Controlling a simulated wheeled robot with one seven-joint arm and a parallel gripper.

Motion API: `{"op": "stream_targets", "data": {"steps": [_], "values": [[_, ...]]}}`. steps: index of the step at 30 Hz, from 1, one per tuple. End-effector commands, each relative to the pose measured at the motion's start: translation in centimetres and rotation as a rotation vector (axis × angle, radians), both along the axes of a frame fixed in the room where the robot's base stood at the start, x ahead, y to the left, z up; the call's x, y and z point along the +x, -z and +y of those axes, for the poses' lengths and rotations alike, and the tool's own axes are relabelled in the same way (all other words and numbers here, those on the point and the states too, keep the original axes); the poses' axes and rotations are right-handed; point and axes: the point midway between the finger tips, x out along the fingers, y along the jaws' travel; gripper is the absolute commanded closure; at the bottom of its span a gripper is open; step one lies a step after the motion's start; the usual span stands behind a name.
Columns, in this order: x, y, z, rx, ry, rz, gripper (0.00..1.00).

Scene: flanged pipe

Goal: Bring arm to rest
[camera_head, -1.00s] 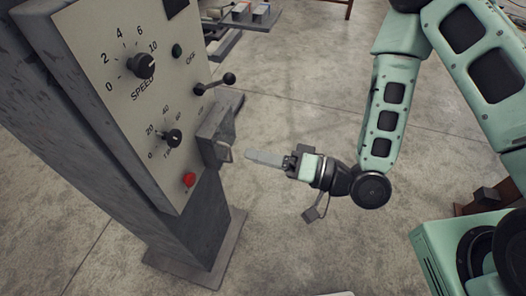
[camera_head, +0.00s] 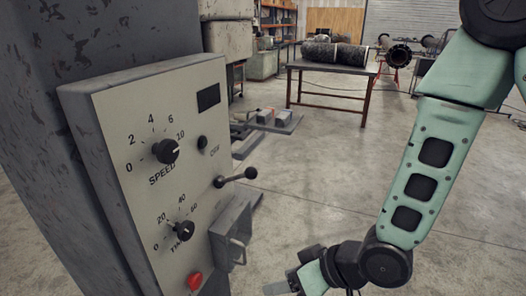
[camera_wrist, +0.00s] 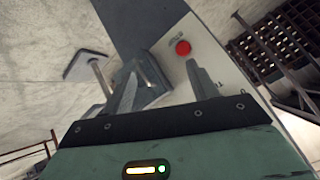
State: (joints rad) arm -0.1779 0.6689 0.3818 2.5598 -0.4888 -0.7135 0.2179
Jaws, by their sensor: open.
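My gripper (camera_head: 283,287) is at the bottom of the head view, partly cut off by the frame edge, to the right of the control panel (camera_head: 120,110). In the wrist view my gripper (camera_wrist: 160,90) has its two fingers apart with nothing between them. Beyond them are the panel's red button (camera_wrist: 183,47) and the grey box with a handle (camera_wrist: 140,85). My arm comes down from the upper right of the head view, bent at the elbow, and is clear of the panel.
The panel has a speed dial (camera_head: 167,152), a second dial (camera_head: 183,231), a lever (camera_head: 236,177) and the grey box (camera_head: 233,235) standing out from its face.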

Motion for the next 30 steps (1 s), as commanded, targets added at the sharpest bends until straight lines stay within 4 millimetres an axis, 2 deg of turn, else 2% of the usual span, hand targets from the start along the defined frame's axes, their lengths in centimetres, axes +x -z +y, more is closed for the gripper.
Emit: {"op": "stream_targets", "data": {"steps": [1,3,8,15,18,21,30], "values": [[0.2,0.6,-0.7,-0.087,-0.006,-0.018,0.42],[0.0,0.7,-2.0,-0.207,-0.008,-0.016,0.42],[-1.9,-0.4,-5.0,-0.438,0.006,0.03,0.42],[-8.0,-3.0,-8.3,-0.64,0.012,0.178,0.42],[-10.2,-3.9,-8.9,-0.675,0.003,0.231,0.42],[-11.7,-4.4,-9.3,-0.694,-0.008,0.267,0.42],[-12.2,-4.8,-9.5,-0.702,-0.011,0.284,0.42]]}}
